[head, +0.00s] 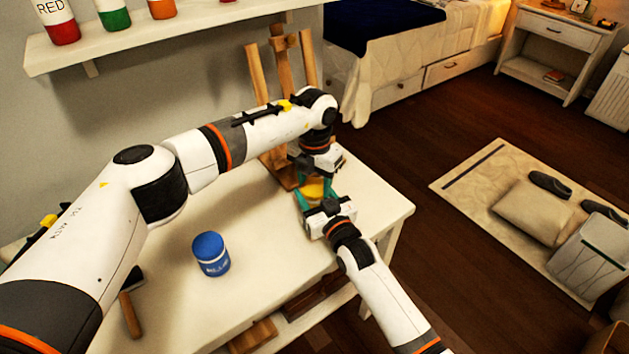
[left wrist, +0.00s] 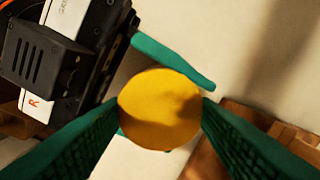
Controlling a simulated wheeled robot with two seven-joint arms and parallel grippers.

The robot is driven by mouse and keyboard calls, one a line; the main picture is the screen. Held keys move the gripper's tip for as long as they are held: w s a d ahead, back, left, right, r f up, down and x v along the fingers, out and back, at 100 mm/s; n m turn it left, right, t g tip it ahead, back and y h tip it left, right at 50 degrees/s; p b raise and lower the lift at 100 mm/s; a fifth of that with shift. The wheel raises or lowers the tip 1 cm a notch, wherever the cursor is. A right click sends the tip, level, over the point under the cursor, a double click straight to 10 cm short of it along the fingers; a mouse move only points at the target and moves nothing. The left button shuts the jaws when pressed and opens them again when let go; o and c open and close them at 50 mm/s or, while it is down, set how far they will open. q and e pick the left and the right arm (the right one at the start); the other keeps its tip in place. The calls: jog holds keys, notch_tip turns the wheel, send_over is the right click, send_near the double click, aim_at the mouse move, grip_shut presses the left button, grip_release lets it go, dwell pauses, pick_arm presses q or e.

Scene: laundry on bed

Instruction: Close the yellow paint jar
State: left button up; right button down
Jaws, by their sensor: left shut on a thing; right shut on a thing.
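The yellow paint jar (head: 313,190) is near the right end of the white table, between my two grippers and mostly hidden by them. In the left wrist view its round yellow lid (left wrist: 160,108) shows from above. My left gripper (head: 316,180) comes from above, its green fingers (left wrist: 160,112) shut on opposite sides of the lid. My right gripper (head: 311,197) reaches in from the front and is shut on the jar; one of its green fingers shows beyond the lid in the left wrist view. I cannot tell whether the lid is fully seated, as the jar's body is hidden.
A blue paint jar (head: 211,254) stands on the table (head: 178,318), left of the grippers. A wooden-handled brush (head: 130,312) lies at the left. A wooden easel (head: 262,85) stands close behind my left gripper. A wall shelf (head: 140,47) holds more paint jars.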

pick_arm(q)
jog(key=m, duration=1.3)
jog(key=o, duration=1.1)
jog(key=shift+c, duration=0.2)
jog(key=shift+r, duration=2.25)
